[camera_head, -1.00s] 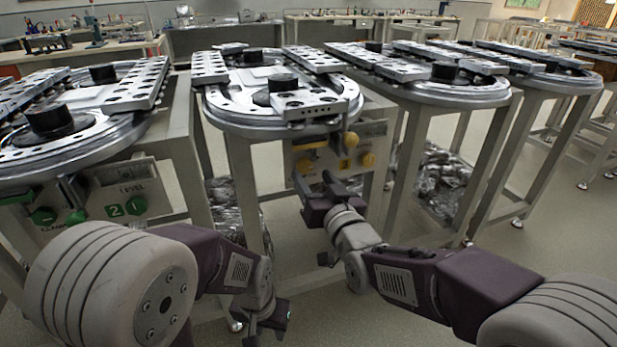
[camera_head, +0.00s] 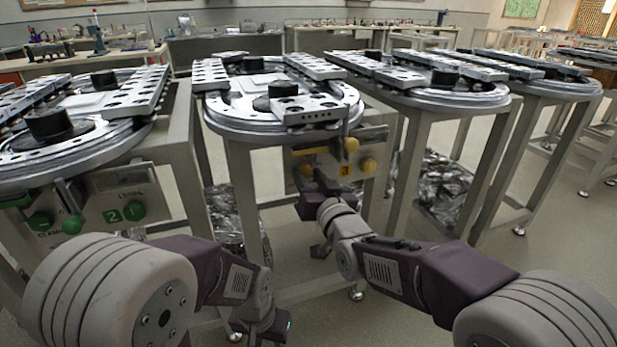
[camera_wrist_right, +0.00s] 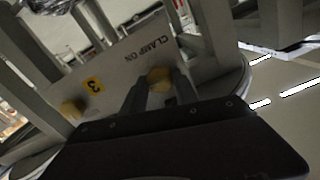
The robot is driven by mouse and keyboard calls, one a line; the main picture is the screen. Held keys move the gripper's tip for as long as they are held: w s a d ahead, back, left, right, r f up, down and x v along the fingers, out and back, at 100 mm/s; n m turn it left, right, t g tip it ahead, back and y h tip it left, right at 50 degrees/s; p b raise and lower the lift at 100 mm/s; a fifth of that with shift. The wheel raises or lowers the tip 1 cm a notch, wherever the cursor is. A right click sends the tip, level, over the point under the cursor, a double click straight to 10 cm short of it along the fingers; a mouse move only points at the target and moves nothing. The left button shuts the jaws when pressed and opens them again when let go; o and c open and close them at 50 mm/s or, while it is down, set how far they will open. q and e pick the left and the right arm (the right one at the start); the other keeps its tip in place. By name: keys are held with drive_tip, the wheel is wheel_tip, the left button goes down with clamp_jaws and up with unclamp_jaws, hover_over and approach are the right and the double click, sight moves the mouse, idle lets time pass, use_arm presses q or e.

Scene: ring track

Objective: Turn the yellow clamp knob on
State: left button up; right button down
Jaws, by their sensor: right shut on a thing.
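The yellow clamp knob (camera_head: 306,170) is on the front panel of the middle ring-track table, at the panel's left side. In the right wrist view the clamp knob (camera_wrist_right: 160,78) sits between the two dark fingers, beside the lettering "CLAMP ON". My right gripper (camera_head: 316,180) is at the panel and shut on this knob; the fingers partly hide it. The knob's exact turn angle cannot be made out. My left gripper (camera_head: 272,326) hangs low at the bottom centre, away from the panel; its fingers are not clear.
A second yellow knob (camera_head: 369,165) is on the panel's right, past the "3" label (camera_head: 345,169). The left table has green knobs (camera_head: 72,224). Table legs stand close on both sides.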

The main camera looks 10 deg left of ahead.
drive_tip(key=m+b, duration=0.1)
drive_tip(key=m, duration=0.3)
drive_tip(key=shift+f, duration=0.1)
drive_tip(key=m+b, duration=0.1)
drive_tip(key=m, duration=0.3)
drive_tip(key=shift+m+b, duration=0.3)
drive_tip(key=shift+b, duration=0.05)
drive_tip(key=m+b, duration=0.1)
drive_tip(key=m, duration=0.3)
drive_tip(key=shift+m+b, duration=0.3)
drive_tip(key=shift+b, duration=0.05)
drive_tip(key=m+b, duration=0.1)
drive_tip(key=m, duration=0.3)
drive_tip(key=shift+b, duration=0.4)
drive_tip(key=shift+m, duration=0.4)
drive_tip(key=c, duration=0.9)
unclamp_jaws()
drive_tip(key=shift+c, duration=0.2)
